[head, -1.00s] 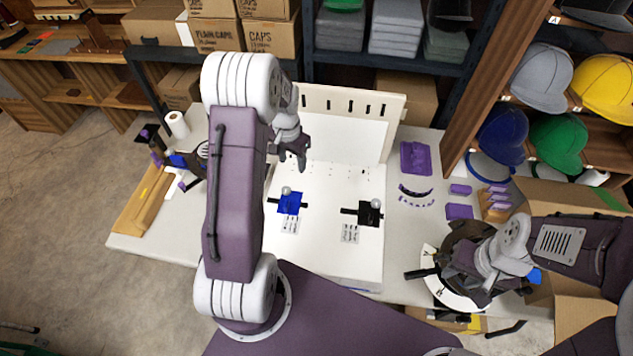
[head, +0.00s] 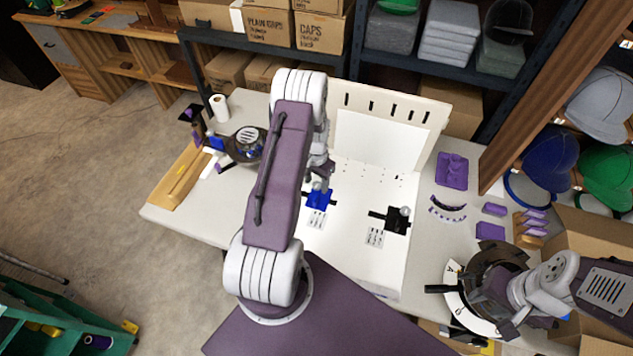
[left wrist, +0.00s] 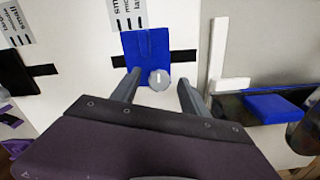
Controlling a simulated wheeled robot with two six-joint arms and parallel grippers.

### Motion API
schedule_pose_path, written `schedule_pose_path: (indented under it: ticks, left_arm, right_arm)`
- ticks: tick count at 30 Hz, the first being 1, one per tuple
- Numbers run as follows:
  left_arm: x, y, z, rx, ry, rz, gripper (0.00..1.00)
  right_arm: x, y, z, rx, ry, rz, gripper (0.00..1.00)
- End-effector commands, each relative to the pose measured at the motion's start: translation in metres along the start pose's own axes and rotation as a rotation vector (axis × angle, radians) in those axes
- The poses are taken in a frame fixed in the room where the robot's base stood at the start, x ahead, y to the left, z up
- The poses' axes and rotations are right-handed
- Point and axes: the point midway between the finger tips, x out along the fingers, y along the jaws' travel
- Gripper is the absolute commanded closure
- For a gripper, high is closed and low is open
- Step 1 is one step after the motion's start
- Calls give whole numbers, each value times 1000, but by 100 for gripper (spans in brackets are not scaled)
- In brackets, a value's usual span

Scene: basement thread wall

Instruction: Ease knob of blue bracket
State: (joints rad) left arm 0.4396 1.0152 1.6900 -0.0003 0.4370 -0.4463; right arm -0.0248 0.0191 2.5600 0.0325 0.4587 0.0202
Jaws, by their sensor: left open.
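The blue bracket (head: 319,200) lies on the white panel and shows larger in the left wrist view (left wrist: 147,47). Its round grey knob (left wrist: 158,79) sits at the bracket's end, between the fingers. My left gripper (left wrist: 160,92) is open, with one finger on each side of the knob; I cannot tell whether either touches it. In the head view my left gripper (head: 320,180) is over the bracket and partly hides it. My right gripper (head: 482,293) is at the right, over a round dark and white device; its fingers are not clear.
A black bracket (head: 397,219) with a knob sits right of the blue one. A slotted white upright board (head: 385,140) stands behind. Purple parts (head: 452,172) lie on the table to the right. A dark device (head: 247,143) stands to the left.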

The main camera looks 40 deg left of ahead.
Motion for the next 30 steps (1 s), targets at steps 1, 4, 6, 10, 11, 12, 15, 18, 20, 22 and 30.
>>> schedule_pose_path:
  ticks: [1,4,6,10,11,12,15,18,20,22,30]
  left_arm:
    - [2,0,0,0,0,0,47]
    - [2,0,0,0,1,-1,47]
    - [2,0,0,0,1,-1,47]
    - [2,0,0,0,1,0,70]
    - [2,0,0,0,1,0,78]
    - [2,0,0,0,1,0,89]
    - [2,0,0,0,1,0,100]
    - [2,0,0,-3,1,0,100]
    - [2,0,0,-10,1,0,100]
    - [2,0,0,-25,1,0,100]
    - [2,1,0,-176,1,0,100]
  right_arm:
    - [0,0,0,0,0,0,64]
    - [0,0,0,0,0,0,64]
    - [0,0,0,0,0,0,64]
    - [0,0,0,0,0,0,64]
    - [0,0,0,0,0,0,64]
    - [0,0,0,0,0,0,64]
    - [0,0,0,0,0,0,64]
    - [0,0,0,0,0,0,64]
    - [0,0,0,0,0,0,64]
    - [0,0,0,0,0,0,64]
    - [-1,0,0,0,0,0,64]
